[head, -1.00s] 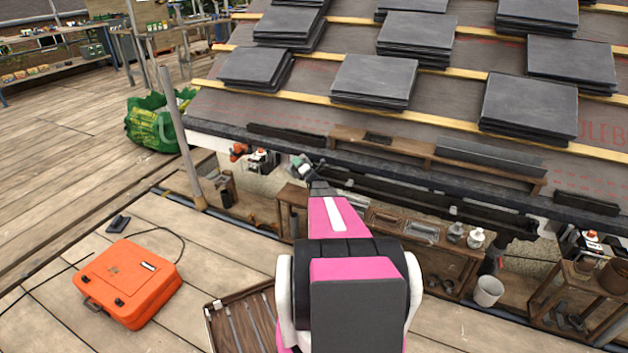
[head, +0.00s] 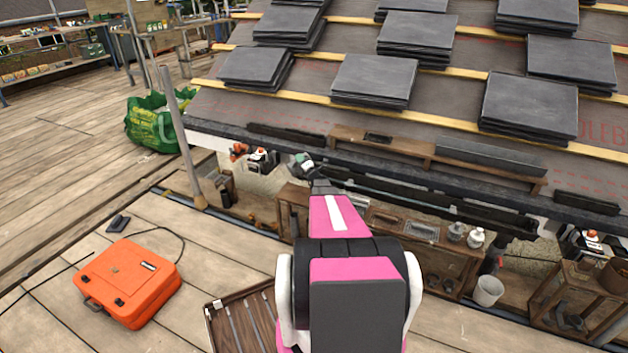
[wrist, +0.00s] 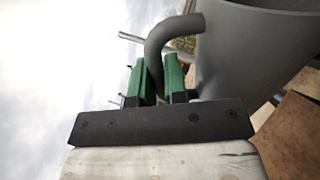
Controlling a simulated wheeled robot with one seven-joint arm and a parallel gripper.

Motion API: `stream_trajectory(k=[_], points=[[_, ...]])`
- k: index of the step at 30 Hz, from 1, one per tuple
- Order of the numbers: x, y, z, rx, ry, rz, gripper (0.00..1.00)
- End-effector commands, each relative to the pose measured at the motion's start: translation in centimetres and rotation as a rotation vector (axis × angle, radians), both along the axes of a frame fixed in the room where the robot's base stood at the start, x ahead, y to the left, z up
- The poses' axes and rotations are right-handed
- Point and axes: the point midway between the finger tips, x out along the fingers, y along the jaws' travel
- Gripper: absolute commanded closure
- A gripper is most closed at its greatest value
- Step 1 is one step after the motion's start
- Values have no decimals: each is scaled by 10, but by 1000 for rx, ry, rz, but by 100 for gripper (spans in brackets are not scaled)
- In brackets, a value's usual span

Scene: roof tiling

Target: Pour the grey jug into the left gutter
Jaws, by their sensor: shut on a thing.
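The grey jug (wrist: 245,55) fills the upper right of the wrist view. Its curved handle runs down between the two green fingers of my gripper (wrist: 163,75), which is shut on it. The jug's contents do not show, and its tilt is hard to tell. In the head view my gripper (head: 303,163) is small and partly behind my pink arm, near the left end of the eave. The jug is not clear there. A long dark gutter (head: 440,204) runs under the eave to the right of my gripper. I cannot tell whether it is the left gutter.
The roof carries stacks of slates (head: 373,80) on battens. Wooden shelving with tools and a white bucket (head: 488,291) stands below the eave. A grey post (head: 178,135) rises left of my gripper. An orange case (head: 131,283) lies on the planks, and a green bag (head: 155,122) stands farther back.

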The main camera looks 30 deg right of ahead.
Motion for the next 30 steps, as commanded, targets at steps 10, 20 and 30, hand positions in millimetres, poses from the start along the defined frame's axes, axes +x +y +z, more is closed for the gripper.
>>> stream_trajectory(k=[10,20,30], points=[[-6,-2,0,26,1,0,100],[-12,-5,0,53,3,0,100],[-13,-9,-1,86,5,0,100]])
